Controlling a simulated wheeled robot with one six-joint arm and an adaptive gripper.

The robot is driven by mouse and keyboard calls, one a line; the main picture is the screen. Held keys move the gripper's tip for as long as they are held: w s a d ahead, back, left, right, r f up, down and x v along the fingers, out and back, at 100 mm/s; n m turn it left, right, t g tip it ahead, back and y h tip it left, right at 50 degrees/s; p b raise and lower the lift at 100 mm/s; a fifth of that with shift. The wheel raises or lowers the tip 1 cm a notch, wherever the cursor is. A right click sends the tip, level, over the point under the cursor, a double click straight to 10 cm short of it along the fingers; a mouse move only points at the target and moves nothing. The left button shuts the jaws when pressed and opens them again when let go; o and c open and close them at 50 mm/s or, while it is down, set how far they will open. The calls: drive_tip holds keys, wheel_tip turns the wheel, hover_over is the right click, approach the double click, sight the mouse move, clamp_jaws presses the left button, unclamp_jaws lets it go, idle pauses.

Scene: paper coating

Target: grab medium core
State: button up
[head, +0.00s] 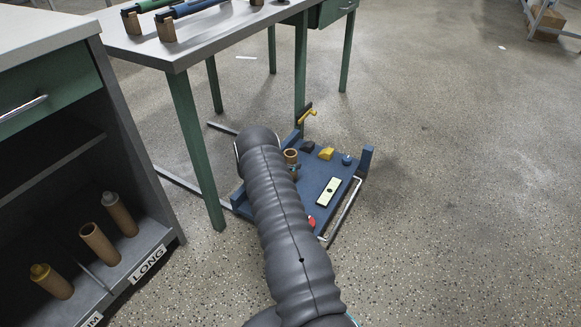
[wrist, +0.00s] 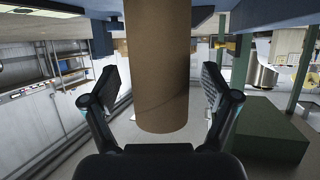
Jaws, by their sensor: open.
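In the wrist view a brown cardboard core (wrist: 160,42) runs down from the top edge between the two fingers of my gripper (wrist: 158,84). The gripper is open, with a gap visible on each side of the core. In the head view a short length of a cardboard core (head: 291,157) shows on the blue platform (head: 320,178), beside the end of my arm. My arm hides the gripper there. More cores stand on the lower shelf at left: one with a grey top (head: 120,216), one hollow (head: 99,244) and one with a yellowish top (head: 52,282).
The shelf carries a LONG label (head: 149,264) and a partly cut-off label ending in M (head: 92,319). The blue platform also bears a yellow part (head: 326,153) and a pale plate (head: 329,191). A grey table (head: 225,32) stands behind.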

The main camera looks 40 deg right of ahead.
drive_tip(key=shift+d+f, duration=0.1)
drive_tip(key=shift+d, duration=0.3)
drive_tip(key=c, duration=1.3)
